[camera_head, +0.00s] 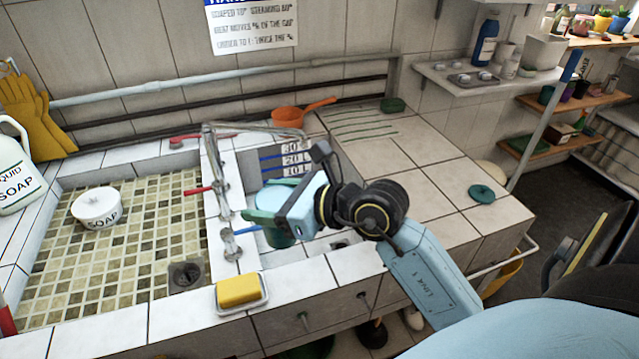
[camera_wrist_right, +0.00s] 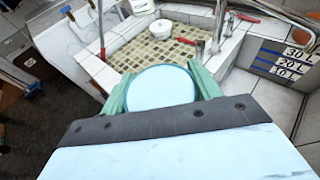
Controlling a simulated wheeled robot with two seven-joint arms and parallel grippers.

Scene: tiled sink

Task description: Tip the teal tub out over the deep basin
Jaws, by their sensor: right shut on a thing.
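My right gripper (camera_head: 266,214) is shut on the teal tub (camera_head: 281,237) and holds it over the deep basin (camera_head: 326,160). In the right wrist view, the tub (camera_wrist_right: 161,68) sits between the two green fingers of the gripper (camera_wrist_right: 160,90). Its round top faces the camera and shows a smooth pale blue surface; I cannot tell whether this is liquid. The tub looks roughly upright in the head view, partly hidden by the gripper. The basin's wall has blue level marks labelled 30, 20 and 10 L. My left gripper is not in view.
The tap (camera_head: 222,185) stands at the deep basin's left edge, close to the tub. A shallow mosaic basin (camera_head: 130,240) with a soap pot (camera_head: 98,207) lies left. A yellow sponge (camera_head: 238,291) is in front. An orange pan (camera_head: 288,117) sits behind. The right counter is mostly clear.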

